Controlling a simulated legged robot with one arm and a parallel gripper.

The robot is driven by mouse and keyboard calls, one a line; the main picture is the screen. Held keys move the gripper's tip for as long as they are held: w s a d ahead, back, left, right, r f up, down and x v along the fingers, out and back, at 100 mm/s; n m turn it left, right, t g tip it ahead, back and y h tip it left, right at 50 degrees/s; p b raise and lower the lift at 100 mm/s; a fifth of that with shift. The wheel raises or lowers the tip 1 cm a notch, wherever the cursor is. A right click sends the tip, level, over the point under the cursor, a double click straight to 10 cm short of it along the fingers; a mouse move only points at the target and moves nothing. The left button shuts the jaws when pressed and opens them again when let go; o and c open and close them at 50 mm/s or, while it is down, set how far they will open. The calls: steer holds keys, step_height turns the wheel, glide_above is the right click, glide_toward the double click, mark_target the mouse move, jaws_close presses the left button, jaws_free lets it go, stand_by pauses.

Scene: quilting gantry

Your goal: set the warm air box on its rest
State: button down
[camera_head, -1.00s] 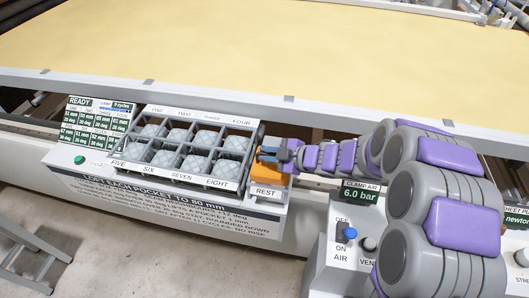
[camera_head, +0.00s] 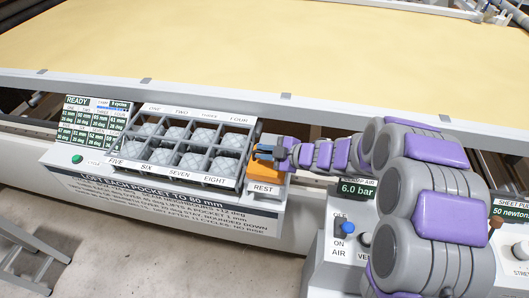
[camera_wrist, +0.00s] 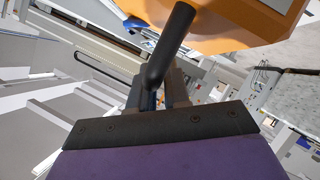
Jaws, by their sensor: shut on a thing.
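The warm air box is the orange block (camera_head: 268,178) at the right end of the pocket tray in the head view. It sits right behind the white plate marked REST (camera_head: 265,189). Whether it touches the rest or hangs just above cannot be told. My gripper (camera_head: 264,151) is at the top of the box. In the wrist view the orange box (camera_wrist: 225,32) fills the top, with a black bar-like handle (camera_wrist: 169,45) running down from it. My gripper (camera_wrist: 163,92) is shut on this handle, its fingers partly hidden behind it.
The tray (camera_head: 192,183) with several quilted pockets lies just left of the box. A readout panel (camera_head: 95,115) marked READY stands further left. The clamp air console (camera_head: 330,262) is at the right, near my arm. The quilt bed's white rail (camera_head: 286,101) runs behind.

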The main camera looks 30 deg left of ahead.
steer(key=shift+s+d+f, duration=0.15)
steer(key=shift+s+f, duration=0.1)
steer(key=shift+f, duration=0.5)
steer(key=c, duration=1.4)
jaws_free()
steer(key=shift+o, duration=0.5)
steer(key=shift+w+a+f, duration=0.1)
steer(key=shift+w+a, duration=0.1)
steer(key=o, duration=0.3)
steer(key=shift+a, duration=0.15)
steer(key=shift+r, duration=0.2)
steer(key=shift+w+d+r, duration=0.1)
steer(key=shift+d+r, duration=0.1)
steer(key=shift+d+r, duration=0.15)
steer(key=shift+d, duration=0.1)
steer(key=p+v, duration=0.4)
steer(key=v, duration=1.2)
steer(key=shift+d, duration=0.2)
steer(key=shift+r, duration=0.1)
